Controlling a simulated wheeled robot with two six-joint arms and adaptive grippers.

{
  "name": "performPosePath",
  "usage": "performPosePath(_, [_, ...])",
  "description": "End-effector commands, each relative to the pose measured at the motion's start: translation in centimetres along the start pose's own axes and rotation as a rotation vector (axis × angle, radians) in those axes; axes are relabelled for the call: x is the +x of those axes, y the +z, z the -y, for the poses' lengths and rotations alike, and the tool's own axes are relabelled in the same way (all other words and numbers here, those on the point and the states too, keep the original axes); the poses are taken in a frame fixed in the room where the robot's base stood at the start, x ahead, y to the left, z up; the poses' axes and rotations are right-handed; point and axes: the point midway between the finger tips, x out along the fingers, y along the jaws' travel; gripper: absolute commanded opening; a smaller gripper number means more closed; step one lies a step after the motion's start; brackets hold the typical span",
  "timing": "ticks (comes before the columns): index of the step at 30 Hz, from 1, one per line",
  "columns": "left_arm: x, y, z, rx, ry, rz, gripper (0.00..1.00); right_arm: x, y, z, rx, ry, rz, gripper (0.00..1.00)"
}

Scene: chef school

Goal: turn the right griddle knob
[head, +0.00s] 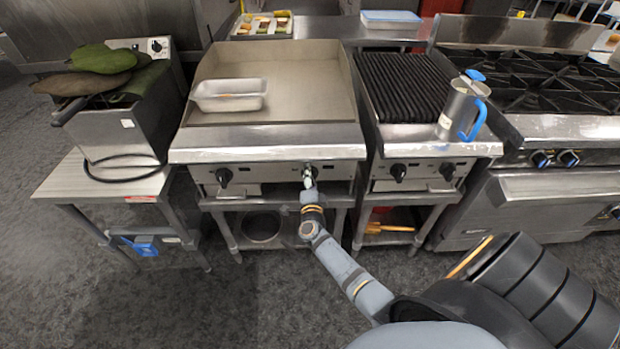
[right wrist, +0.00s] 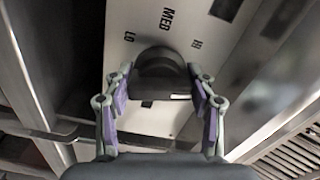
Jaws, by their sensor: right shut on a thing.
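The griddle (head: 290,75) stands in the middle of the head view, with two knobs on its front panel. The left griddle knob (head: 223,176) is dark and free. My right gripper (head: 310,178) is at the right griddle knob, mostly covering it there. In the right wrist view the dark right griddle knob (right wrist: 158,68) sits between the purple-padded fingers, which are shut on its sides. The panel around it reads LO, MED and HI. The knob's pointer setting cannot be told. My left gripper is out of view.
A metal pan (head: 229,95) lies on the griddle. To the right, a charbroiler (head: 400,85) carries a metal pitcher (head: 463,108) with a blue handle. A fryer (head: 125,110) stands left on a side table. The floor in front is clear.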

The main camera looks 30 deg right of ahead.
Motion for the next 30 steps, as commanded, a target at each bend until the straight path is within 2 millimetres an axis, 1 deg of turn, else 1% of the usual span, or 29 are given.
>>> performPosePath(6, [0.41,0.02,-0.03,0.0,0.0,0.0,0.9,-0.02,0.02,-0.13,0.142,0.001,0.001,0.25])
performPosePath(13, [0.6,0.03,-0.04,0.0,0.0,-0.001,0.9,-0.01,0.01,-0.1,0.237,0.001,0.001,0.25])
performPosePath(21, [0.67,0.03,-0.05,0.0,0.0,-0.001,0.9,-0.02,0.0,-0.07,0.279,0.001,0.001,0.25])
performPosePath(30, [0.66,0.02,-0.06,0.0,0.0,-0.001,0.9,-0.02,0.0,-0.07,0.281,0.001,0.0,0.25])
